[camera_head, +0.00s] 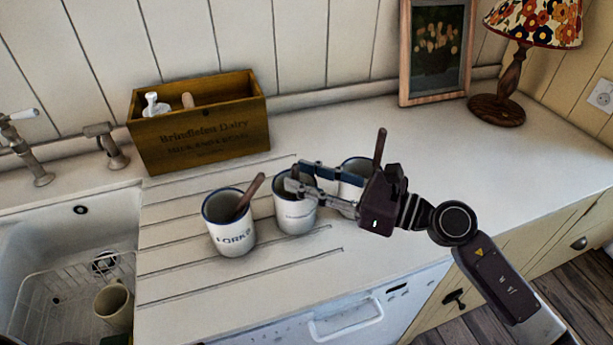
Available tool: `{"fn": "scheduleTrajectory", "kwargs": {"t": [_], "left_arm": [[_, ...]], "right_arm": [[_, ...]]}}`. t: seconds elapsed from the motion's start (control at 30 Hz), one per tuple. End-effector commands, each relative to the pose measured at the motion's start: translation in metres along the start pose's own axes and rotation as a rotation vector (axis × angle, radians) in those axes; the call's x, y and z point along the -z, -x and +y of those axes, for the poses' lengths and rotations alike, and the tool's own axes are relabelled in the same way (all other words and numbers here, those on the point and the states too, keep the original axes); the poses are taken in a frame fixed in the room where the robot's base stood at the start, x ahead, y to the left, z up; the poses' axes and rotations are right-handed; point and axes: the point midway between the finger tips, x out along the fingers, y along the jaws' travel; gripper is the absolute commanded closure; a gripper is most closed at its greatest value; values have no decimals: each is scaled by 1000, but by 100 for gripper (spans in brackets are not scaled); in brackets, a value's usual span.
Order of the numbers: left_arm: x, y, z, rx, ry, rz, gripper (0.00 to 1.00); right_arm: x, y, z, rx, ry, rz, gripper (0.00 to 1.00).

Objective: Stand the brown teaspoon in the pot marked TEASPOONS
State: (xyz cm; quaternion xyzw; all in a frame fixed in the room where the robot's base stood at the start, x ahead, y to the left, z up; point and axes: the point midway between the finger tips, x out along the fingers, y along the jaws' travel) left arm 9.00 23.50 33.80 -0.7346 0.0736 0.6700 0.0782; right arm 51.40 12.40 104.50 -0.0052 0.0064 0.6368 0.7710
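Three white pots with dark blue rims stand in a row on the counter. The left pot (231,234), marked FORKS, has a brown handle (250,193) leaning out of it. The middle pot (294,217) has a label too small to read. My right gripper (296,176) reaches in from the right, its fingertips at that pot's rim, with a bit of brown handle showing between them. I cannot tell whether they grip it. The right pot (353,168) is largely hidden behind my gripper; a dark brown handle (380,147) rises there. My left gripper is out of view.
A wooden dairy crate (200,143) stands behind the pots. The sink (40,237) with a rack and mug (114,305) is at left. A picture frame (403,60) and lamp (498,108) stand at back right. The right counter is clear.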

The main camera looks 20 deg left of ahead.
Motion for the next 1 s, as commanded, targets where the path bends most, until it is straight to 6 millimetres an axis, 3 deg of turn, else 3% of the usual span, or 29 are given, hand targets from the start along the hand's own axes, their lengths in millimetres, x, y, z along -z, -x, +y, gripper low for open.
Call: {"fn": "scheduleTrajectory", "kwargs": {"t": [0.37,0.8,1.0], "left_arm": [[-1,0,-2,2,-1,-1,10],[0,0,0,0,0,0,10],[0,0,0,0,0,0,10]], "right_arm": [[1,9,-1,2,-1,2,68],[2,94,0,2,-1,3,68],[1,116,0,1,-1,1,68]]}}
